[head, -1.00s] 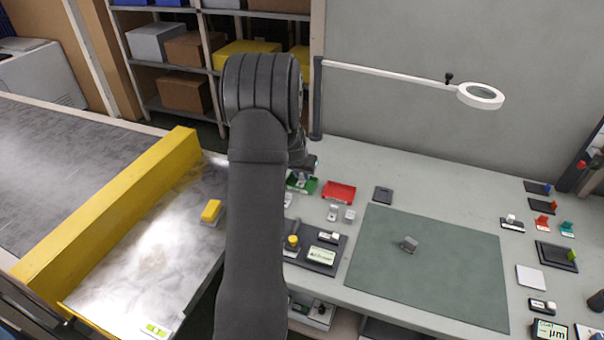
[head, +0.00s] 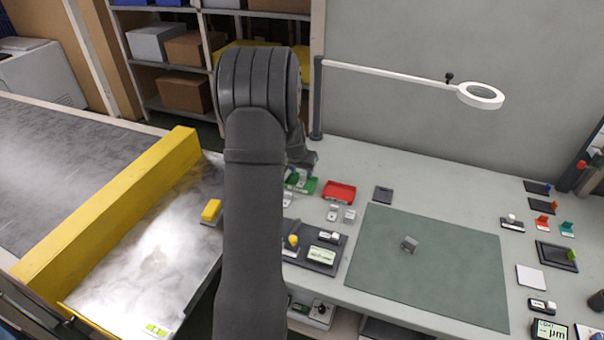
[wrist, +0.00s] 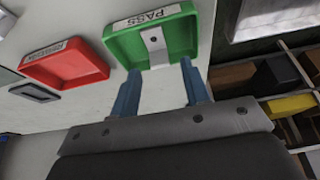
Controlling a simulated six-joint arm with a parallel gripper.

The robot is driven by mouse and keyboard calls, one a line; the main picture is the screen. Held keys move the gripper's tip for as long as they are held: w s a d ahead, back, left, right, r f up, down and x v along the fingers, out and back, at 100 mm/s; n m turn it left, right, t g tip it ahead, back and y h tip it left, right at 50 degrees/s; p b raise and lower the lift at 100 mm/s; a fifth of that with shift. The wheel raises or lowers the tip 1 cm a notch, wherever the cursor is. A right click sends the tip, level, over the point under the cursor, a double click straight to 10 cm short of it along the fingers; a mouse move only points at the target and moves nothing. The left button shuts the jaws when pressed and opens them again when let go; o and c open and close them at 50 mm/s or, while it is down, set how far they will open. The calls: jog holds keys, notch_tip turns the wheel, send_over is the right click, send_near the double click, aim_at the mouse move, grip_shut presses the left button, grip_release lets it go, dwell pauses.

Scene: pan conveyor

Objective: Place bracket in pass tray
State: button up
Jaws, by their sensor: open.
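The green pass tray (wrist: 186,54), labelled PASS, lies ahead of my gripper in the wrist view. A small grey metal bracket (wrist: 153,40) with a hole lies inside it, against the tray floor. The tray (head: 310,187) also shows in the head view, partly hidden by my arm, with a grey piece in it. My gripper (wrist: 160,73) is open, its two blue fingers apart with nothing between them. The fingertips are near the tray's near edge, and the bracket is clear of them.
A red tray (head: 338,191) stands right of the green one. Small grey pieces (head: 334,212) sit in front of it. A dark gauge board (head: 322,267) lies nearer.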

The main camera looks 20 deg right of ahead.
jog(key=v, duration=1)
jog(key=x, duration=1.2)
jog(key=shift+r, duration=1.3)
jog(key=shift+f, duration=0.1)
